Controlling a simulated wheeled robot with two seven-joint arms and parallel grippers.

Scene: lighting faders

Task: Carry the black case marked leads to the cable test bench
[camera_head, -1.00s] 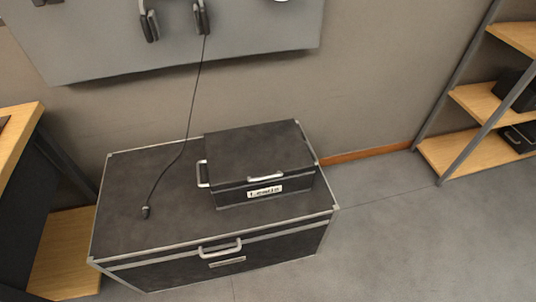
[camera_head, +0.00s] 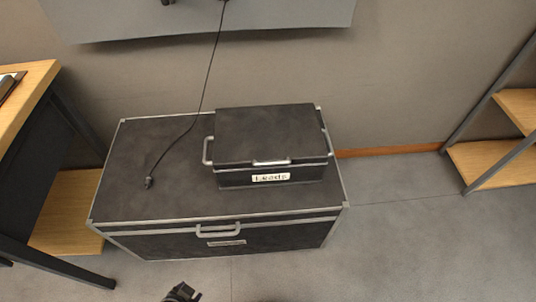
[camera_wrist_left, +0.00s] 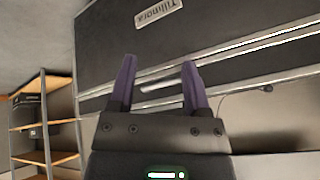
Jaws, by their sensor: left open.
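The black case marked Leads (camera_head: 270,148) sits upright on the right half of a large dark trunk (camera_head: 160,165) in the head view. My left gripper (camera_head: 182,292) shows at the bottom edge of the head view, in front of the trunk and apart from the case. In the left wrist view my left gripper (camera_wrist_left: 159,65) is open, with nothing between its purple fingers. A dark, silver-edged panel with a name plate (camera_wrist_left: 159,13) is beyond them. My right gripper is not in view.
A black cable (camera_head: 207,85) hangs from the wall board (camera_head: 290,22) onto the trunk, left of the case. A wood-topped bench (camera_head: 32,85) stands at the left. Wooden shelves (camera_head: 490,160) stand at the right. Grey floor (camera_head: 400,245) is clear at front right.

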